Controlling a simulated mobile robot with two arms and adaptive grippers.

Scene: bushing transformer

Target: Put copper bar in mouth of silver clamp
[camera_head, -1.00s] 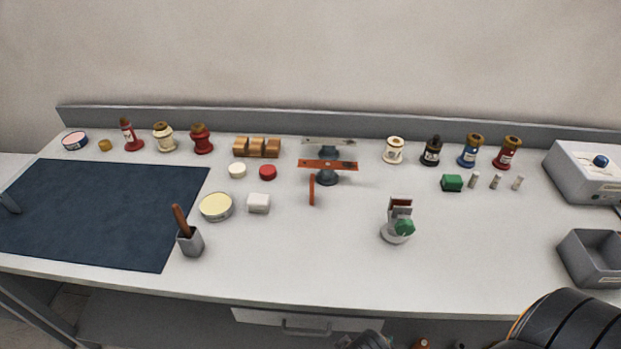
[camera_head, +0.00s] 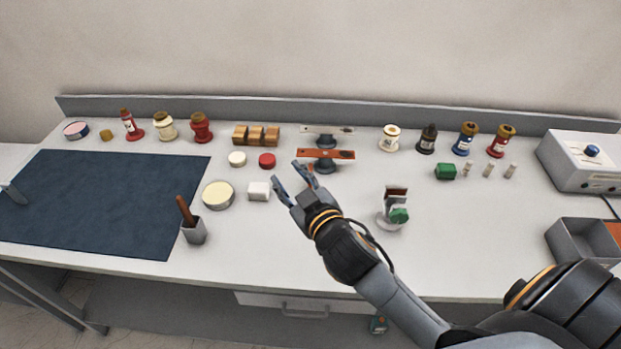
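A thin copper-coloured bar (camera_head: 309,168) lies on the bench just in front of the central stand. My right gripper's fingers partly hide it. My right gripper (camera_head: 285,171) is open and empty, reaching in from the lower right, with its fingertips left of the bar. Whether it touches anything cannot be told. A small clamp-like holder (camera_head: 394,204) with upright plates, a green knob and a pale round base stands to the right of the gripper. It is probably the silver clamp; its mouth is too small to make out.
The central stand (camera_head: 326,165) carries an orange-copper strip and a silver strip. A white block (camera_head: 259,191) and a cream round tin (camera_head: 218,195) sit left of the gripper. A grey cup (camera_head: 194,232) holds a brown-handled tool. The front middle bench is clear.

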